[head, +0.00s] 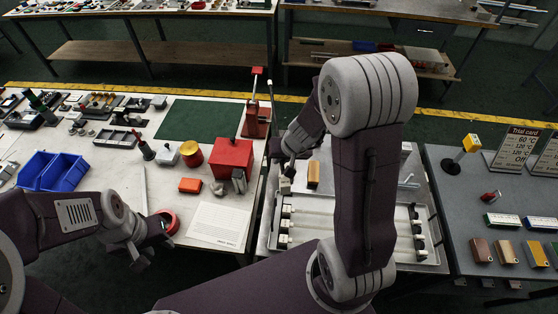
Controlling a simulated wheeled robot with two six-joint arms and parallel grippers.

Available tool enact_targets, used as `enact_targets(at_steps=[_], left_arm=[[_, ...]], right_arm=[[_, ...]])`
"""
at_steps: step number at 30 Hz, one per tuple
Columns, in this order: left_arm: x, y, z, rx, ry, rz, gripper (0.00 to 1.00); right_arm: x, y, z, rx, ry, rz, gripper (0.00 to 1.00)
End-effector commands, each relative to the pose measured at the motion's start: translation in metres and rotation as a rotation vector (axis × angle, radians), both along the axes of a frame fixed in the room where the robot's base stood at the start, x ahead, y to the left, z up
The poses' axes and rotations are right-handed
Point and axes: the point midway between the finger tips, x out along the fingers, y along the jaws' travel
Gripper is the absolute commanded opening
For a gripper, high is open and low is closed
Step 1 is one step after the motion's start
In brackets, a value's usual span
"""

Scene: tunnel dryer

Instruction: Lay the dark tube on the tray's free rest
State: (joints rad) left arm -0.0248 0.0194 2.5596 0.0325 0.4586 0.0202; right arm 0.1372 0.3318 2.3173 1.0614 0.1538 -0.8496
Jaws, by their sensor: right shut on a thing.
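The pale tray (437,228) lies on the middle table, partly behind my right arm. Light tubes (312,213) lie across it between small rest blocks (285,225) on the left and more blocks (419,240) on the right. I cannot make out which rest is free. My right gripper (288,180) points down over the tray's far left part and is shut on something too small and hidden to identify. I cannot make out the dark tube clearly. My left gripper (150,252) is low at the left table's front edge, near a red ring; its opening is unclear.
A brown block (313,174) stands beside my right gripper. The left table holds a red box (231,165), a white sheet (218,224), blue bins (54,171) and a green mat (199,120). The right table holds coloured blocks (507,252) and a sign (514,147).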

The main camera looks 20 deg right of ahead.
Motion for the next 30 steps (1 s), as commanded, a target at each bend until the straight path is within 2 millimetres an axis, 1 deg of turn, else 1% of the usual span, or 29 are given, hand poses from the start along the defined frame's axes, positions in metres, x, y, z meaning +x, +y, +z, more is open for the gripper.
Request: enact_targets(at_steps=[1,4,6,8,9,11,13,18,21,24,30], left_arm=[[0.000,0.000,-0.001,0.000,0.000,0.000,0.36],[0.000,0.000,-0.002,0.000,0.000,0.000,0.36],[0.000,0.000,-0.002,0.000,0.000,0.000,0.36],[0.000,0.000,-0.003,0.000,0.000,0.000,0.36],[0.000,0.000,-0.003,0.000,0.000,0.000,0.36],[0.000,0.000,-0.004,0.000,0.000,0.000,0.36],[0.000,0.000,-0.005,0.000,0.000,0.000,0.36],[0.000,0.000,-0.006,0.000,0.000,0.000,0.36],[0.000,0.000,-0.007,0.000,0.000,0.000,0.36],[0.000,0.000,-0.007,0.000,0.000,0.000,0.36],[0.000,0.000,-0.007,0.000,0.000,0.000,0.36]], right_arm=[[0.005,-0.005,-0.009,0.001,0.006,-0.091,0.00],[0.013,-0.019,-0.026,0.004,0.008,-0.315,0.00],[0.017,-0.030,-0.040,0.003,0.008,-0.480,0.00],[0.017,-0.041,-0.052,0.003,0.009,-0.631,0.00],[0.015,-0.048,-0.061,0.003,0.010,-0.733,0.00],[0.011,-0.060,-0.075,0.001,0.010,-0.894,0.00],[0.002,-0.073,-0.091,-0.002,0.011,-1.083,0.00],[-0.028,-0.097,-0.123,-0.011,0.007,-1.497,0.00],[-0.045,-0.105,-0.135,-0.015,0.003,-1.671,0.00],[-0.055,-0.109,-0.141,-0.018,-0.002,-1.774,0.00],[-0.058,-0.110,-0.143,-0.018,-0.004,-1.806,0.00]])
